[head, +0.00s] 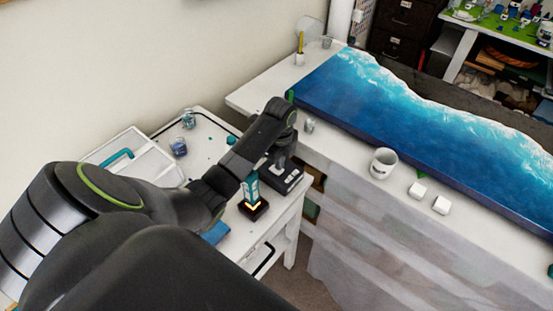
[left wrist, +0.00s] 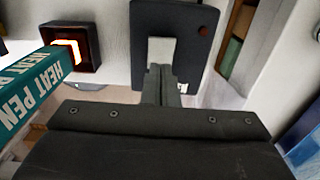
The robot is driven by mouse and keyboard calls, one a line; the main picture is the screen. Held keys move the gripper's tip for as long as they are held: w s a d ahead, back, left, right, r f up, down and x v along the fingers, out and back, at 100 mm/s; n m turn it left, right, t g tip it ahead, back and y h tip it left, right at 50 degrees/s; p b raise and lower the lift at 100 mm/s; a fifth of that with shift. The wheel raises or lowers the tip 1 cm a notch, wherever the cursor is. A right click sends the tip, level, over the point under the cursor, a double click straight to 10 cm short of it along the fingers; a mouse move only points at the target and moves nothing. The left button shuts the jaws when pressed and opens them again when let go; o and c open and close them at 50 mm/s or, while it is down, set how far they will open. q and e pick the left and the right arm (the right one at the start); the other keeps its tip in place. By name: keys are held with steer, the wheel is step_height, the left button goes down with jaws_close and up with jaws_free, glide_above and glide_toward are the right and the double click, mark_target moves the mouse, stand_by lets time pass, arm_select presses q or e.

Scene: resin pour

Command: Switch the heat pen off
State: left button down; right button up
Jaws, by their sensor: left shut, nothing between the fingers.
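The teal heat pen (head: 250,187) stands in a small dark square holder (head: 262,209) on the white side table, with a yellow-orange glow at its foot. In the left wrist view the heat pen (left wrist: 30,95) shows its lettering, and the holder (left wrist: 95,52) has a bright glow inside. Beside it is a dark box (left wrist: 190,75) with a pale plate (left wrist: 160,48) and a dark red spot (left wrist: 203,30). My left gripper (left wrist: 161,72) is shut and empty over this box, its fingertips overlapping the plate's lower edge. I cannot tell whether they touch. My right gripper is not in view.
The side table (head: 228,243) also carries small jars (head: 179,147) and a white case with a teal handle. To the right, a white bench (head: 345,150) holds a blue wave panel (head: 400,115), a white cup (head: 383,163) and two white blocks.

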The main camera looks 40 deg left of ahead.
arm_select(q)
steer(key=shift+r+p, duration=0.3)
steer(key=shift+r, duration=0.3)
steer(key=shift+r+p, duration=0.4)
steer(key=shift+r, duration=0.8)
step_height(320, 180, up, 2)
steer(key=shift+r, duration=0.1)
